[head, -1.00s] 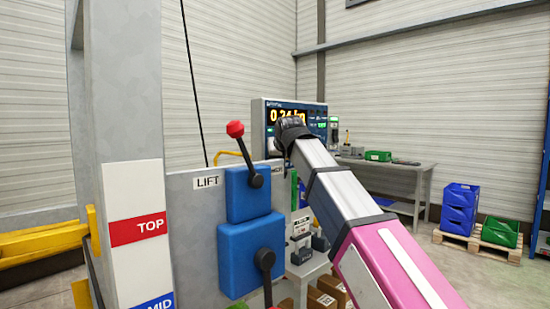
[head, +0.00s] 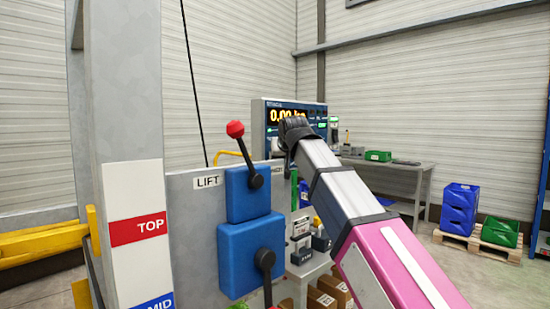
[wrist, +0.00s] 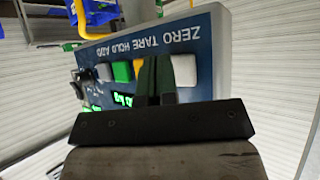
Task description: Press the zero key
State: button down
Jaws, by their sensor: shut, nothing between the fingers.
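The weighing indicator (head: 259,112) stands beyond the lift panel in the head view, its yellow digits reading about 0.00 kg, partly covered by my gripper (head: 294,125). In the wrist view its blue face (wrist: 95,57) appears upside down, with the labels ZERO, TARE, HOLD and ADD. The pale zero key (wrist: 210,72) is at the right end of the key row, partly hidden behind my fingers. My gripper (wrist: 166,75) is shut and empty, its fingertips close in front of the key row. I cannot tell whether they touch the zero key.
The yellow key (wrist: 139,67) and green key (wrist: 122,72) lie just left of my fingers. A lift panel with a red-knobbed lever (head: 235,129) stands left of my arm. A grey bench (head: 400,168) stands behind; blue crates (head: 459,207) sit on a pallet at right.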

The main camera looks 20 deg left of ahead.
jog(key=d, duration=0.1)
jog(key=s+d, duration=0.1)
jog(key=d, duration=0.1)
jog(key=s+d, duration=0.1)
jog(key=shift+s+d, duration=0.15)
jog(key=shift+d, duration=0.05)
dwell(0.5)
dwell(0.6)
